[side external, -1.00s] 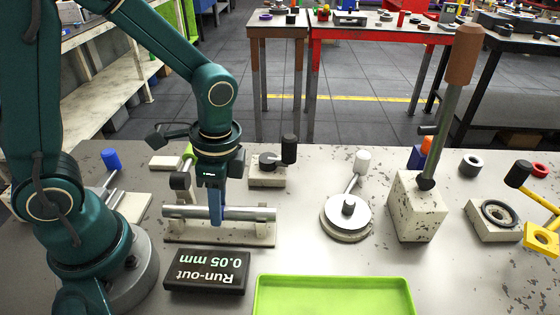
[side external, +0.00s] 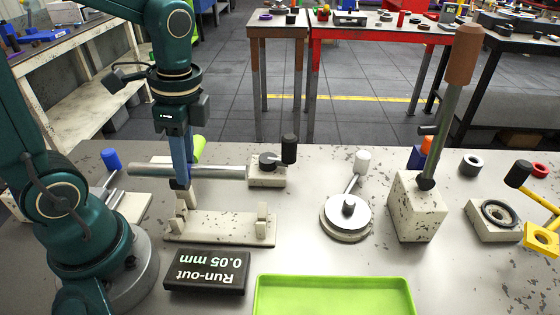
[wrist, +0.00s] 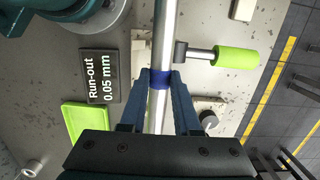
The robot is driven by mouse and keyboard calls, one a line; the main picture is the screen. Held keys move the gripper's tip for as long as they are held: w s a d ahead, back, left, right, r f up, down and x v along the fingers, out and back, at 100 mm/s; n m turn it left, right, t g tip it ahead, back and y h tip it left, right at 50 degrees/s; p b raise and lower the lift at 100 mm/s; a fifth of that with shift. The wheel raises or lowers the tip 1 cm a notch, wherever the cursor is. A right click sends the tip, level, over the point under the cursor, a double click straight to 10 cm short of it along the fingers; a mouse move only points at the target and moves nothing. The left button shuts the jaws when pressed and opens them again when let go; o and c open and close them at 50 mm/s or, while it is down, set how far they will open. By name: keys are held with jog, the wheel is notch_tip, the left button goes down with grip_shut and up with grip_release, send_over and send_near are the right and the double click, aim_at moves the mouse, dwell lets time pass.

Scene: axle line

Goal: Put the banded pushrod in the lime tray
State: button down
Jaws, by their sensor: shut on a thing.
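The banded pushrod (side external: 220,172) is a silvery rod held level above the bench. Its blue band (wrist: 160,79) shows between my fingers in the wrist view. My gripper (side external: 180,182) is shut on the rod near its middle; it also shows in the wrist view (wrist: 159,84). The lime tray (side external: 333,281) lies at the front of the bench, to the right of my gripper, and looks empty. Part of it also shows at the left of the wrist view (wrist: 86,122).
The pale V-block stand (side external: 220,228) is empty below the rod. A black run-out display (side external: 206,271) stands between it and the tray side. A round dial fixture (side external: 347,217) and a lever block (side external: 416,207) stand to the right. A lime-handled clamp (wrist: 235,57) is close to the rod.

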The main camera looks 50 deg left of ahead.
jog(key=s+a+r, duration=0.2)
jog(key=a+r, duration=0.2)
jog(key=a, duration=0.2)
jog(key=w+d+r+n+h, duration=0.1)
jog(key=w+d+r+n, duration=0.1)
jog(key=w+d+n, duration=0.5)
jog(key=w+n, duration=0.2)
jog(key=shift+w+r, duration=0.25)
jog(key=shift+w, duration=0.1)
